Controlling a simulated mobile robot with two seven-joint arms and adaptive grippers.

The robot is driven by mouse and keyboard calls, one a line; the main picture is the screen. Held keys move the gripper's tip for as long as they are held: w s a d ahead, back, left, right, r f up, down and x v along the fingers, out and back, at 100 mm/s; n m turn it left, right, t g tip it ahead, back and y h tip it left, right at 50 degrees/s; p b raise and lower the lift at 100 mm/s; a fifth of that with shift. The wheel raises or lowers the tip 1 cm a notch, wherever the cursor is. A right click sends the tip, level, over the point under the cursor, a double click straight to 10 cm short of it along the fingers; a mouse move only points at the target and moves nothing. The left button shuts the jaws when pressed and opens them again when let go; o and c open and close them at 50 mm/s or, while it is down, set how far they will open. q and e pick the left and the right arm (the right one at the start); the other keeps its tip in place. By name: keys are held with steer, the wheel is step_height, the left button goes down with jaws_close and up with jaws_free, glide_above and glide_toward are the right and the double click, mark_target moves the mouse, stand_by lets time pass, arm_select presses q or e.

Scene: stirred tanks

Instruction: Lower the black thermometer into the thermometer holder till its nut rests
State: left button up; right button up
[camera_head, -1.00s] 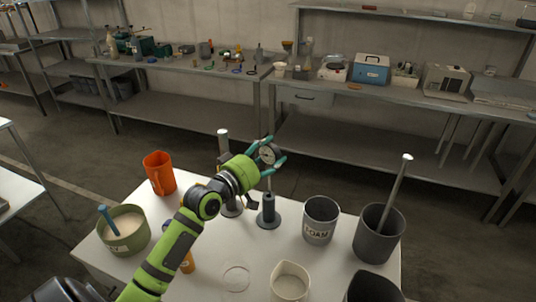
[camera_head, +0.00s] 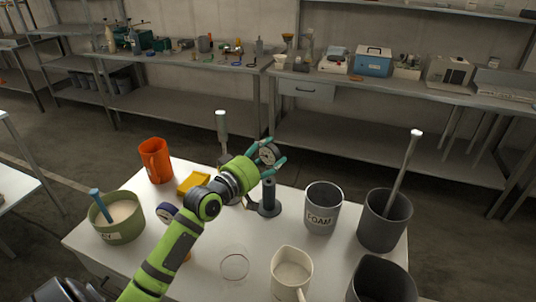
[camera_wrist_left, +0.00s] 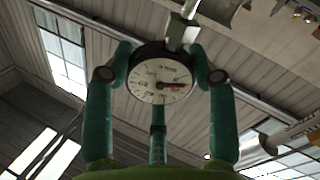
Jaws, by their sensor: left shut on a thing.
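The black thermometer (camera_head: 267,154) has a round white dial in a black rim. My left gripper (camera_head: 270,156) is shut on its dial head, with the teal fingers on either side. In the left wrist view the dial (camera_wrist_left: 160,80) sits between the fingers, and a metal nut and stem (camera_wrist_left: 183,32) run from its rim. The thermometer holder (camera_head: 269,197) is a dark upright tube on a round base on the white table. The dial is above the holder with a small gap; I cannot tell whether the stem tip is inside the tube. My right gripper is not in view.
A grey FOAM beaker (camera_head: 322,208) stands right of the holder, with a dark bucket (camera_head: 384,222) holding a rod beyond it. A white jug (camera_head: 291,272) is in front. An orange jug (camera_head: 156,160), yellow tray (camera_head: 193,183) and green pot (camera_head: 118,222) are left.

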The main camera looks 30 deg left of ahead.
mark_target(267, 167)
arm_select(q)
steer(key=shift+f+b, duration=1.05)
steer(key=shift+f, duration=0.7)
steer(key=o, duration=1.3)
steer(key=shift+s, duration=0.15)
steer(key=s, duration=0.7)
steer(key=shift+s+a, duration=0.35)
steer(key=shift+s, duration=0.05)
